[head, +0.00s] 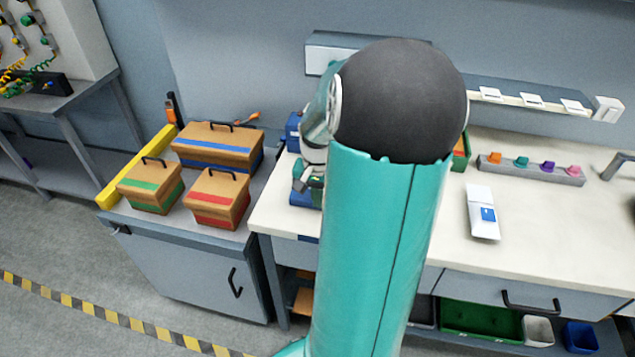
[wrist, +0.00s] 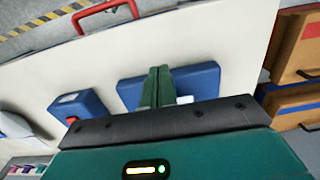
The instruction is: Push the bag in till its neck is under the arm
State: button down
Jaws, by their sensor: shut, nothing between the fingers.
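My gripper (head: 309,181) is left of my large teal arm link in the head view, above the left end of the white bench. In the wrist view its green fingers (wrist: 160,86) are together and empty. They point over a flat blue object (wrist: 198,80), whose middle they partly hide. No bag or sealing arm can be made out with certainty. A white pouch-like item with a blue label (head: 482,212) lies right of my arm, well apart from the gripper.
A blue box with a white label (wrist: 82,106) stands beside the flat blue object. A red handle (wrist: 108,12) shows at the bench edge. Striped boxes (head: 218,198) fill the left cabinet top. A peg rack (head: 530,170) stands back right. The right bench has free room.

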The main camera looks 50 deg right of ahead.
jog(key=d, duration=0.1)
jog(key=w+d+f, duration=0.1)
jog(key=d, duration=0.1)
jog(key=shift+w, duration=0.1)
jog(key=shift+w+d, duration=0.2)
jog(key=shift+d, duration=0.1)
jog(key=shift+d, duration=0.1)
jog(key=w+d, duration=0.1)
jog(key=d, duration=0.1)
jog(key=w+d, duration=0.1)
jog(key=d, duration=0.1)
jog(key=w+d, duration=0.1)
jog(key=d, duration=0.2)
jog(key=shift+w+d, duration=0.1)
